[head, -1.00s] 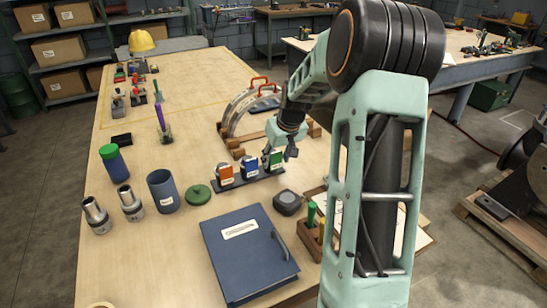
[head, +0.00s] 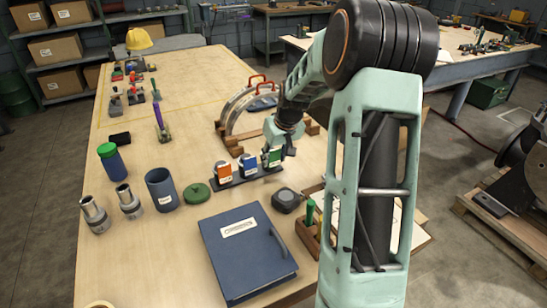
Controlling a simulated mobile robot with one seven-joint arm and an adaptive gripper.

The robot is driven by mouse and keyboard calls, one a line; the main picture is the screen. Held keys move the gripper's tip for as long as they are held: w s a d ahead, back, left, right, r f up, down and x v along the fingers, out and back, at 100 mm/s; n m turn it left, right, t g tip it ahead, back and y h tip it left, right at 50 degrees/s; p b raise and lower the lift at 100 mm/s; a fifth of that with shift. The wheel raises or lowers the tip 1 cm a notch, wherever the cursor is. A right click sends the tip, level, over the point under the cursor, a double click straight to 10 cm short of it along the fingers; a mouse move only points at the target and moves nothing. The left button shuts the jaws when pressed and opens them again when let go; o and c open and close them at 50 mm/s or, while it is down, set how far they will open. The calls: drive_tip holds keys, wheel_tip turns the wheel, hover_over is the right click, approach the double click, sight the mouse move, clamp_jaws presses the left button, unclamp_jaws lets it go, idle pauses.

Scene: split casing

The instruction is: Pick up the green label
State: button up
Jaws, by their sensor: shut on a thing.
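The green label (head: 274,158) stands at the right end of a dark rack (head: 238,178) near the middle of the table. A blue label (head: 248,166) and an orange label (head: 223,173) stand in the same rack to its left. My gripper (head: 284,155) is at the green label, shut on it, with the fingers over its upper right part. The fingers hide part of the label. I cannot tell whether the label is clear of the rack.
A curved casing half (head: 238,108) with red handles lies behind the rack on wooden blocks. In front are a dark round object (head: 287,200), a green lid (head: 197,194) and a blue binder (head: 247,252).

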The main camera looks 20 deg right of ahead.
sight(274, 150)
drive_tip(key=shift+r, duration=0.4)
wheel_tip(274, 150, up, 2)
drive_tip(key=shift+r, duration=0.2)
drive_tip(key=s+a+r+p, duration=0.1)
drive_tip(key=s+a+r, duration=0.3)
drive_tip(key=s+r, duration=0.9)
drive_tip(key=shift+s+r, duration=0.15)
drive_tip(key=shift+r, duration=0.4)
drive_tip(key=shift+a, duration=0.1)
